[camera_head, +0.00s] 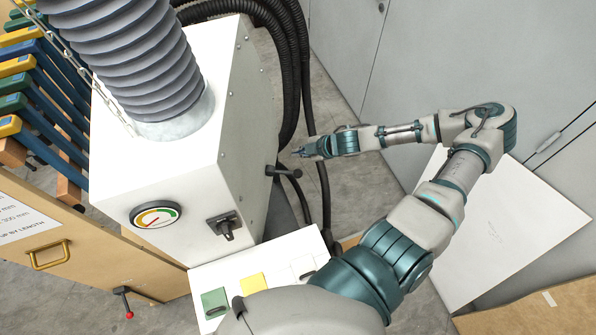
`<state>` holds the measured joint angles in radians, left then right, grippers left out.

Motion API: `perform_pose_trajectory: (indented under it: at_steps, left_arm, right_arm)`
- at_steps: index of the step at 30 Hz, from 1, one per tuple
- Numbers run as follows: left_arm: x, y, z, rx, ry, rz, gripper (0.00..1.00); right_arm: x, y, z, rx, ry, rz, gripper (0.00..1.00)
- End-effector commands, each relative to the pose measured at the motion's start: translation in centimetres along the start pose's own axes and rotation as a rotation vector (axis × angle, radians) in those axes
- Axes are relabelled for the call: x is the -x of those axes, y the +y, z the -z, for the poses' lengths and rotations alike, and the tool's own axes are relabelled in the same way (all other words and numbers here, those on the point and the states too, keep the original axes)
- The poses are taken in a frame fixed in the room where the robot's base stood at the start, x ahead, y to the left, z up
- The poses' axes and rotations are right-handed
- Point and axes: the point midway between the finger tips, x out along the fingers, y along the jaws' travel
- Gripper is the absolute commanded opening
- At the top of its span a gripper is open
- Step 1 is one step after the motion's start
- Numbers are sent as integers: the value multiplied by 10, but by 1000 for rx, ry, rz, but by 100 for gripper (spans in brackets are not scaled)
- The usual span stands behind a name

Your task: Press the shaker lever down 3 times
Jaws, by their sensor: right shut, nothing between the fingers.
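The shaker lever (284,172) is a short dark handle with a rounded end on the right side of the white machine (240,130). My right gripper (298,152) is shut and empty. In the picture its tip is just above the lever and the two look apart, though the depth between them is hard to judge. My right arm reaches in from the lower right and bends back left toward the machine. My left gripper is not in view.
A grey corrugated hose (130,50) rises from the machine top. Black hoses (290,70) hang behind it. The machine front has a gauge (156,215) and a black switch (224,226). A panel with coloured pads (252,284) is below. A white board (490,230) leans at right.

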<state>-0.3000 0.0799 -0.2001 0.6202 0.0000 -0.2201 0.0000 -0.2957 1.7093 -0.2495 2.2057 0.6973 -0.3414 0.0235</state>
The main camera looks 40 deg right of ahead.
Motion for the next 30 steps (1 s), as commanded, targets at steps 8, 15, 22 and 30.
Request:
perform_pose_trajectory:
  at_steps: [8,15,22,30]
  left_arm:
    - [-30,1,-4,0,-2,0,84]
    - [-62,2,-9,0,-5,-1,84]
    - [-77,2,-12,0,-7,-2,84]
    - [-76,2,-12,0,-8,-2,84]
  right_arm:
    - [-23,-17,-17,-2,0,1,0]
    - [-47,-35,-35,-3,0,1,0]
    - [-59,-43,-43,-2,0,0,0]
    - [-59,-43,-43,-1,0,0,0]
